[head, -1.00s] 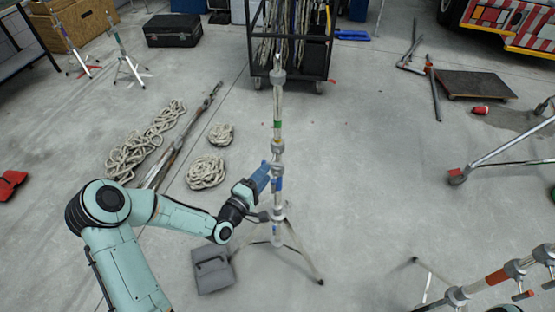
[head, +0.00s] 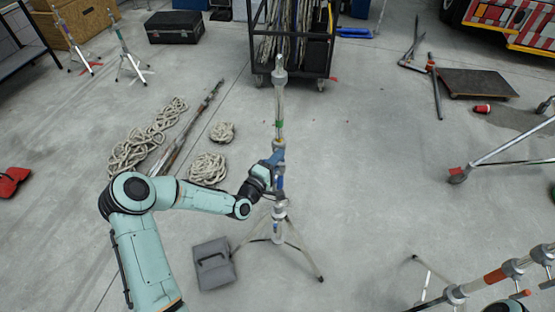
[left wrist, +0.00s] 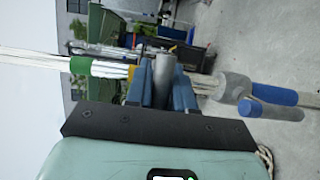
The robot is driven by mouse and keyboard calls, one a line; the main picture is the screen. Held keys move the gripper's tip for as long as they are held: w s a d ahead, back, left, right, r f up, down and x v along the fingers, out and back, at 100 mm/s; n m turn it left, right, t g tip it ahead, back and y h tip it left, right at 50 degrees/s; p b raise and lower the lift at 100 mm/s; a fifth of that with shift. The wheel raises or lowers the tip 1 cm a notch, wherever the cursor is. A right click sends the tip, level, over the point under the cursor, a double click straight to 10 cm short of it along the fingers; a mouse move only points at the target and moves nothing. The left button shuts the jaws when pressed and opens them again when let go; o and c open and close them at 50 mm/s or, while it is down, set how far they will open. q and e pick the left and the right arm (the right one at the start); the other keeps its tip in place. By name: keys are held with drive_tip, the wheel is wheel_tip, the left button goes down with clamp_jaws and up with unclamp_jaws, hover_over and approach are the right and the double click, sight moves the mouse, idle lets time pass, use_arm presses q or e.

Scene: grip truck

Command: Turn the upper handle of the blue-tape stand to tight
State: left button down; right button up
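The blue-tape stand (head: 279,105) stands upright on a tripod in mid-view. It has green tape high up and blue tape (head: 280,183) lower down. In the left wrist view it lies sideways, with green tape (left wrist: 80,66) at left and blue tape (left wrist: 276,96) at right. My left gripper (head: 276,158) is at the stand's upper collar, above the blue tape. In the left wrist view its blue fingers (left wrist: 164,82) straddle a grey cylindrical part, seemingly the upper handle (left wrist: 163,70). Whether they clamp it is unclear. A blue-ended lower handle (left wrist: 272,110) is apart from the fingers. My right gripper is out of view.
A grey bag (head: 214,264) lies left of the tripod legs. Rope coils (head: 208,168) lie behind my left arm. A black wheeled cart (head: 290,76) is behind the stand. Another stand (head: 495,277) is at lower right.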

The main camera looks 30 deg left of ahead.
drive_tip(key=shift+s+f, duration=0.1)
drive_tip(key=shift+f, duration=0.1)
use_arm(q)
drive_tip(key=m+g+y+b, duration=0.1)
drive_tip(key=m+b, duration=0.1)
drive_tip(key=m, duration=0.1)
drive_tip(key=m+g+y+b, duration=0.1)
drive_tip(key=m+b, duration=0.1)
drive_tip(key=m, duration=0.2)
drive_tip(key=m+g+y+b, duration=0.1)
drive_tip(key=m+g+b, duration=0.1)
drive_tip(key=m+b, duration=0.1)
drive_tip(key=shift+a+f+y, duration=0.15)
drive_tip(key=shift+y, duration=0.25)
drive_tip(key=shift+a+m+g+y+p, duration=0.15)
drive_tip(key=shift+m+g+y+p, duration=0.3)
drive_tip(key=shift+m+p, duration=0.5)
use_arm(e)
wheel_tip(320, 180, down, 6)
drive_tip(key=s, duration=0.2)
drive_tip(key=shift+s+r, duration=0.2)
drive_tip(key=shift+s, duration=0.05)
use_arm(q)
drive_tip(key=shift+f+m+y, duration=0.1)
drive_tip(key=shift+m+y, duration=0.15)
drive_tip(key=c, duration=1.1)
unclamp_jaws()
drive_tip(key=shift+o, duration=0.2)
drive_tip(key=shift+s, duration=0.15)
